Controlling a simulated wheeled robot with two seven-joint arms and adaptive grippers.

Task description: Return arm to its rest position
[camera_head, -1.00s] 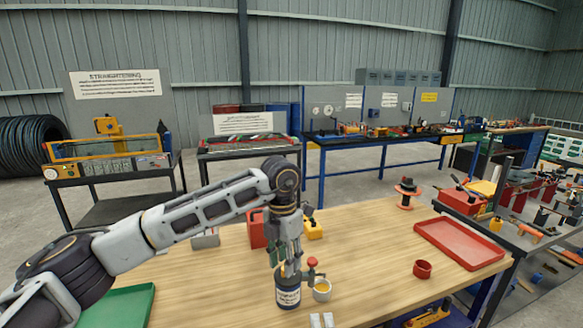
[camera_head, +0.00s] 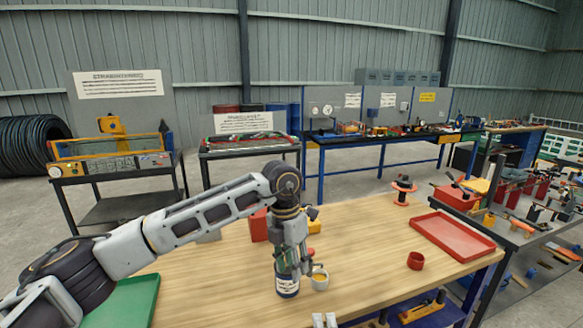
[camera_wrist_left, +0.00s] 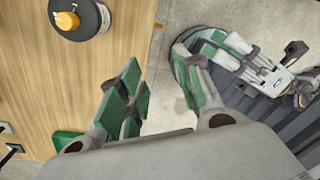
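My left gripper (camera_head: 291,268) is in front of and just above a dark labelled bottle (camera_head: 287,288) on the wooden table (camera_head: 375,257). In the wrist view its green-padded fingers (camera_wrist_left: 160,98) stand apart with nothing between them. A dark round thing with an orange knob (camera_wrist_left: 78,20) sits beyond the left finger; I cannot tell if it is the bottle. My right gripper (camera_wrist_left: 215,65), also green-padded, seems to show at the right of the wrist view, off the table; its opening is unclear.
A small white cup (camera_head: 320,281) stands close right of the bottle. A red cup (camera_head: 416,260), red tray (camera_head: 452,237) and orange spool (camera_head: 403,190) are to the right. A green tray (camera_head: 128,300) lies beneath my left arm. The table's middle right is mostly clear.

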